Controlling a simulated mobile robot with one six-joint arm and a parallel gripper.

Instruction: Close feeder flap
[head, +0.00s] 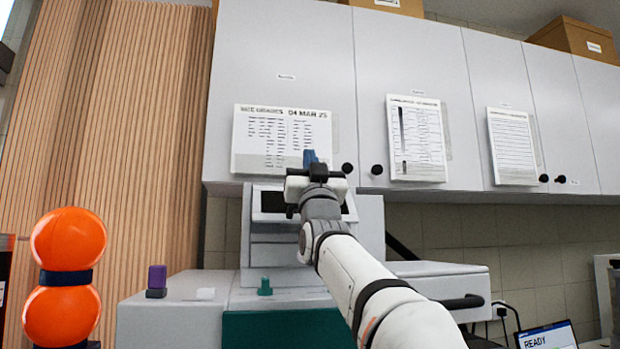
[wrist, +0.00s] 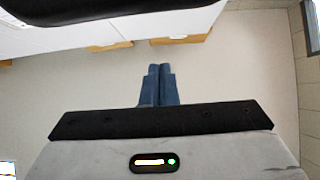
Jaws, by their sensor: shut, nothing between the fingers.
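My gripper (head: 310,158) is raised in front of the wall cabinets in the head view, above the light grey machine (head: 372,225). Its blue fingers are together and empty in the wrist view (wrist: 159,85), pointing up at the ceiling. The machine has a dark opening or screen at its top, partly hidden by my arm, and a teal front panel (head: 270,330) below. I cannot pick out the feeder flap for certain; my arm covers part of the machine's front. The gripper appears apart from the machine.
Orange spheres (head: 68,240) stand at the left. A purple block (head: 157,276) and a teal knob (head: 265,287) sit on the machine's low top. A black handle (head: 462,302) juts out right. A screen reading READY (head: 548,338) is at lower right. Cabinets (head: 410,60) hang behind.

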